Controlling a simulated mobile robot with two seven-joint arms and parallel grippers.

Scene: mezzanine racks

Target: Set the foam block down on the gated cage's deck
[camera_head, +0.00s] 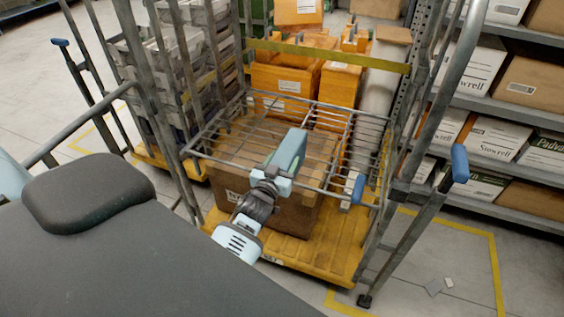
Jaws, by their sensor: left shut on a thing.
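The foam block (290,148) is a blue-grey elongated piece in the head view. My left gripper (275,180) is shut on its near end. The block is over the wire shelf (228,138) of the gated cage (392,165); I cannot tell whether it touches the wires. The cage's yellow deck (345,243) shows lower down, around a brown carton (290,219) standing on it. The gripper's fingertips are hard to make out. My right gripper is not in view.
Orange boxes (283,82) and a pale upright roll (382,80) stand behind the wire shelf. A cage with grey crates (160,65) is at the left. Racking with cartons (470,68) lines the right. Blue-tipped bars (459,164) stick out at the cage's right front.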

